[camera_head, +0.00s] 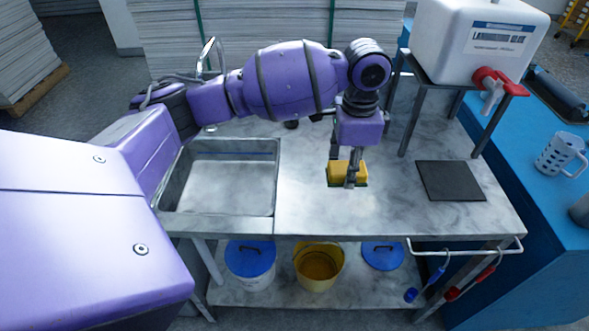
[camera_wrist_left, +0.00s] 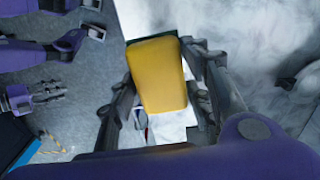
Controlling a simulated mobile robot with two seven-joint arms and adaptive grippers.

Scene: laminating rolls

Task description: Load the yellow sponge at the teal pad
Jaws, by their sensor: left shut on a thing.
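The yellow sponge (camera_head: 341,171) has a dark green underside and is held over the marble counter, between the basin and a dark pad. My left gripper (camera_head: 353,180) points down and is shut on it. In the left wrist view the sponge (camera_wrist_left: 160,75) sits between the two fingers (camera_wrist_left: 160,95). I cannot tell whether its underside touches the counter. No pad looks teal; a flat dark grey pad (camera_head: 450,181) lies bare to the right of the gripper. My right gripper seems to show at the left of the wrist view (camera_wrist_left: 35,95), too unclear to read.
A white glue tank (camera_head: 480,45) with a red tap stands on a metal stand (camera_head: 405,110) behind the dark pad. A metal basin (camera_head: 220,185) is sunk at the left. Buckets stand on the shelf below.

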